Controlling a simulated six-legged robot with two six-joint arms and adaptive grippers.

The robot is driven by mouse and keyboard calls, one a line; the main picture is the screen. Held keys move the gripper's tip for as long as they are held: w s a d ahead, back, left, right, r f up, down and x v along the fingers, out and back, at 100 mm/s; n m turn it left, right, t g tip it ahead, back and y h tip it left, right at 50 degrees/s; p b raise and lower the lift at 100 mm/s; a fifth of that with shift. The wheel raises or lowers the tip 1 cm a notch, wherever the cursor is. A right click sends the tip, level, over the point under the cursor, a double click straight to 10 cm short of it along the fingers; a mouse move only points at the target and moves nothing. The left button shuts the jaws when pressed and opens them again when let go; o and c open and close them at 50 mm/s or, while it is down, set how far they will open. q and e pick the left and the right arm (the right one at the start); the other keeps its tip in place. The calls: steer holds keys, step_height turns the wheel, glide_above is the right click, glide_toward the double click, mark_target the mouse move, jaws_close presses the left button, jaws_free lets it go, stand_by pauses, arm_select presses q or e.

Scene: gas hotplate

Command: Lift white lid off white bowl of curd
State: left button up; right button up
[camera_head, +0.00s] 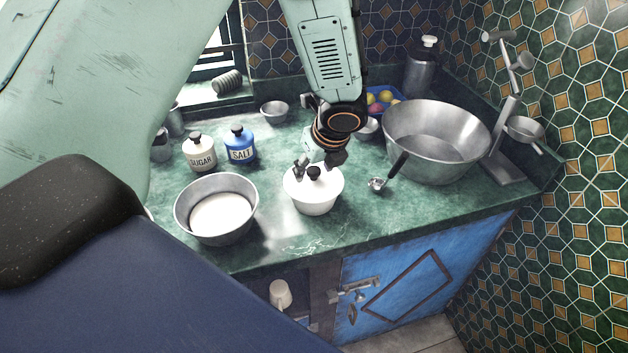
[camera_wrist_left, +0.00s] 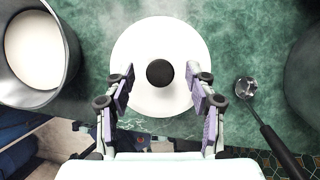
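The white bowl (camera_head: 315,204) stands on the green counter with its white lid (camera_head: 327,186) on top. The lid has a round black knob (camera_head: 314,173). In the left wrist view the lid (camera_wrist_left: 160,100) shows from above, with the knob (camera_wrist_left: 160,73) near its middle. My left gripper (camera_head: 318,163) is just above the lid, pointing down. In the left wrist view its fingers (camera_wrist_left: 160,85) are open, one on each side of the knob, with gaps between. The bowl's contents are hidden. My right gripper is not in view.
A metal pot (camera_head: 188,222) with white contents stands left of the bowl. A ladle (camera_head: 378,184) with a black handle lies to the right, before a large metal basin (camera_head: 432,150). Sugar (camera_head: 199,153) and salt (camera_head: 240,145) jars stand behind left. The counter's front edge is close.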

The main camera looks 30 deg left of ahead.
mark_target(314, 172)
arm_select(q)
steer(key=shift+w, duration=0.2)
steer(key=c, duration=0.3)
steer(key=shift+s+a, duration=0.2)
steer(key=shift+s, duration=0.05)
steer(key=c, duration=0.4)
steer(key=shift+w+d, duration=0.2)
steer(key=c, duration=0.4)
steer(key=shift+s+a+r, duration=0.1)
steer(key=shift+r, duration=0.1)
steer(key=shift+c, duration=0.2)
step_height(314, 172, up, 13)
steer(key=p, duration=0.7)
steer(key=shift+f, duration=0.15)
steer(key=shift+f, duration=0.1)
